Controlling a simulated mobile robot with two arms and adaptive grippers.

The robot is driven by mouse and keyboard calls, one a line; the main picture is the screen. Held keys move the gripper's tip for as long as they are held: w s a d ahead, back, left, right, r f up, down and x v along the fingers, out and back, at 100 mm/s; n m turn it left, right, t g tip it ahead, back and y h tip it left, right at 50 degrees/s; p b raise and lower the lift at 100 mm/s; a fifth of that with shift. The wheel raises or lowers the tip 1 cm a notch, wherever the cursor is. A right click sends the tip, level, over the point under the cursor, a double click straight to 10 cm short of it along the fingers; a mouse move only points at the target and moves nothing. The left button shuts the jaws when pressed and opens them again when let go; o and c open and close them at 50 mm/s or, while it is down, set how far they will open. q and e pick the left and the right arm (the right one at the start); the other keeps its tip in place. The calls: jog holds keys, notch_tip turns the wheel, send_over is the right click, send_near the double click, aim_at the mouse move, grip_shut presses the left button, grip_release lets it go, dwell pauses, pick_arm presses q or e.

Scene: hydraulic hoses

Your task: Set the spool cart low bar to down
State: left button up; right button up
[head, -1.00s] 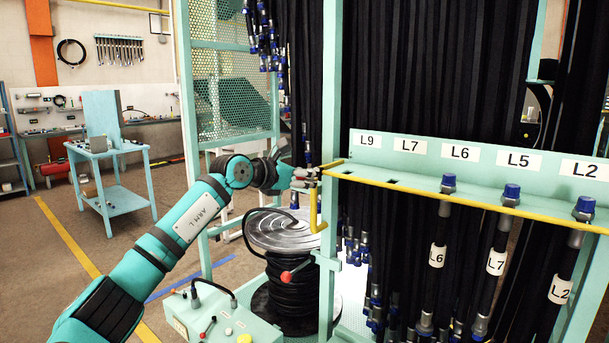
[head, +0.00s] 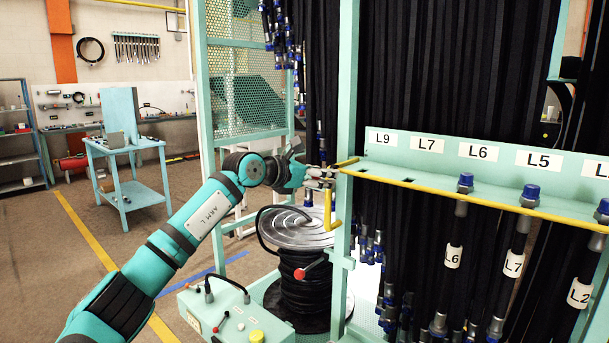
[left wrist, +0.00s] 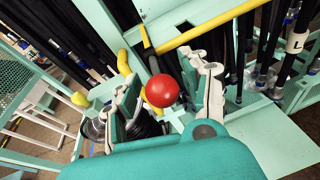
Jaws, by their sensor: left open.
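The spool cart (head: 235,318) stands low, with a black hose spool (head: 300,280) under a round silver plate. A red ball knob (head: 313,271) on a short lever sits in front of the spool; I cannot tell whether this lever is the low bar. My left gripper (head: 328,176) is open beside the rack post, above the knob, near the top of a bent yellow bar (head: 328,210). In the left wrist view a red ball (left wrist: 162,90) appears between the spread fingers; contact cannot be judged. My right gripper is not in view.
The hose rack has a yellow-edged labelled shelf (head: 480,196) and a green upright post (head: 346,120) close to the left gripper. Black hoses hang behind. A blue-green trolley (head: 130,165) stands at left, with open floor around it.

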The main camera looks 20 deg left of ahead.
pick_arm(q)
jog(key=v, duration=1.1)
jog(key=shift+f, duration=0.15)
